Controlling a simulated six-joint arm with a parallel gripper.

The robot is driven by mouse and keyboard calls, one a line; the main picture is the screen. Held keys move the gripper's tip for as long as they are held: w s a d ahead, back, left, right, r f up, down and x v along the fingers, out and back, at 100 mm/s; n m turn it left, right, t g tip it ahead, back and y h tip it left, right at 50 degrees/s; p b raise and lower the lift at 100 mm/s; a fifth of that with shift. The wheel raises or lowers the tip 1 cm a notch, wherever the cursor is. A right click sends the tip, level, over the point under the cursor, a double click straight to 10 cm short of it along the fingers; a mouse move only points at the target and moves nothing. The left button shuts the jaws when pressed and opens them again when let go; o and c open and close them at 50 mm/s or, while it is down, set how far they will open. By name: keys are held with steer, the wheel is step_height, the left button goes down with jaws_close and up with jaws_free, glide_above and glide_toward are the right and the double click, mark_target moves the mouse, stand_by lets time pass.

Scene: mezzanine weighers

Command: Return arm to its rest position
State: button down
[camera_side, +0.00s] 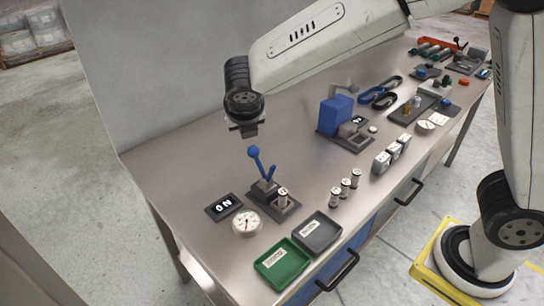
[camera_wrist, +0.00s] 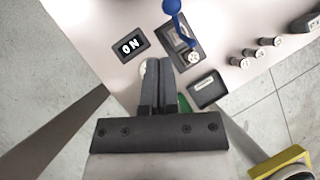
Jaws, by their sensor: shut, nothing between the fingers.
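My gripper (camera_side: 248,130) hangs above the left end of the steel bench (camera_side: 165,150) in the side view, up and left of a blue lever (camera_side: 256,158). In the wrist view my gripper (camera_wrist: 158,62) has its two dark fingers close together, shut and empty. The blue lever (camera_wrist: 172,8) shows at the top of the wrist view, on a dark base. The gripper is apart from everything on the bench.
A display reading "ON" (camera_side: 223,207), a round dial (camera_side: 246,223), a green tray (camera_side: 281,264) and a grey tray (camera_side: 317,233) lie near the front. Small cylinders (camera_side: 345,188) and a blue block (camera_side: 336,112) stand further right. A grey wall (camera_side: 170,75) rises behind.

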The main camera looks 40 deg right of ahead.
steer(key=s+d+f+m+g+y, duration=0.1)
steer(key=s+d+f+m, duration=0.2)
steer(key=s+m, duration=0.3)
steer(key=s+d+f+m+g+y, duration=0.1)
steer(key=s+d+f+m, duration=0.2)
steer(key=m, duration=1.1)
steer(key=s+d+f+m+g+y, duration=0.1)
steer(key=s+d+f+m, duration=0.3)
steer(key=m, duration=0.7)
steer(key=s+d+y, duration=0.1)
steer(key=s+d, duration=0.1)
steer(key=s, duration=0.2)
steer(key=shift+s, duration=0.4)
